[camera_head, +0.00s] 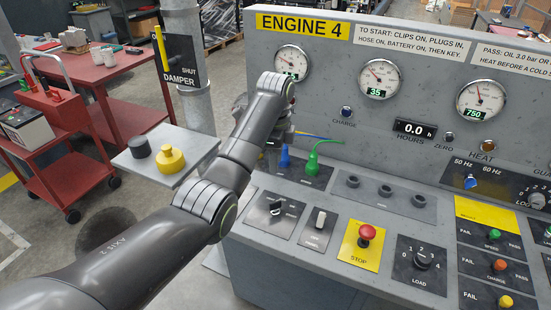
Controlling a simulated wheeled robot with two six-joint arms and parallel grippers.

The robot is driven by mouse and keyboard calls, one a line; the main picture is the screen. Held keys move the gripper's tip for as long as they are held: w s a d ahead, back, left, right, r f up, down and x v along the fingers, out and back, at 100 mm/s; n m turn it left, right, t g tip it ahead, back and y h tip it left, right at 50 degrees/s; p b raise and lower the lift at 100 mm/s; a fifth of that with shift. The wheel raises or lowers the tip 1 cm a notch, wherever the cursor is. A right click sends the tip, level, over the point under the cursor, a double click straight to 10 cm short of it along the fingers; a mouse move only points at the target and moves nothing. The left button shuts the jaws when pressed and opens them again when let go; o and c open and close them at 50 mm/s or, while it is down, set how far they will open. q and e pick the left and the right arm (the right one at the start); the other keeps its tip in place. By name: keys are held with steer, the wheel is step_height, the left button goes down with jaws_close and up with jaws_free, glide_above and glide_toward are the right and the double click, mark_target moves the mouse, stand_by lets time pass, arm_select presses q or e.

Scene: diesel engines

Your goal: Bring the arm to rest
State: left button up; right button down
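My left arm (235,165) comes in from the lower left and reaches up over the left end of the engine panel. Its end, with my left gripper (281,134), is at the panel's left side, below the left gauge and above the blue and green plugs. The arm's own links hide most of this gripper, so its fingers and anything between them cannot be made out. My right arm and gripper are not in view.
The grey ENGINE 4 panel (380,123) fills the right side, with gauges, a red stop button (367,232) and a load knob (423,258). A small shelf holds a yellow knob (171,159). A red cart (62,108) stands left. Floor shows between cart and panel.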

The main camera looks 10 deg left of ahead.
arm_select(q)
steer(key=shift+r, duration=0.45)
steer(key=shift+f, duration=0.1)
